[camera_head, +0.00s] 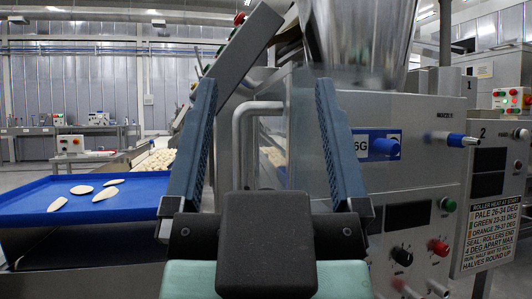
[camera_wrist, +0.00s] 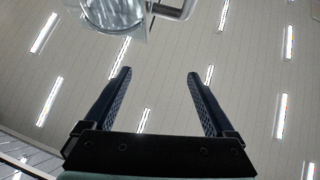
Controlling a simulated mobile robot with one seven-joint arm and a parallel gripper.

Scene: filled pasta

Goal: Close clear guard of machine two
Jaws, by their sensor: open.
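My gripper (camera_head: 265,88) fills the middle of the head view, its two blue ribbed fingers pointing up, wide apart, with nothing between them. In the wrist view my gripper (camera_wrist: 158,74) is also open and empty, facing the ceiling. A steel machine (camera_head: 425,165) stands just behind and right of it, with a plate marked 2 (camera_head: 488,180) at its right. A grey bent tube handle (camera_head: 240,135) shows between the fingers.
A blue tray (camera_head: 130,207) with several pale dough pieces lies at left. A conveyor with pasta (camera_head: 158,158) runs behind. A metal hopper (camera_head: 358,35) rises above the machine and seems to show at the wrist view's top (camera_wrist: 115,12). Knobs (camera_head: 402,256) project from the machine front.

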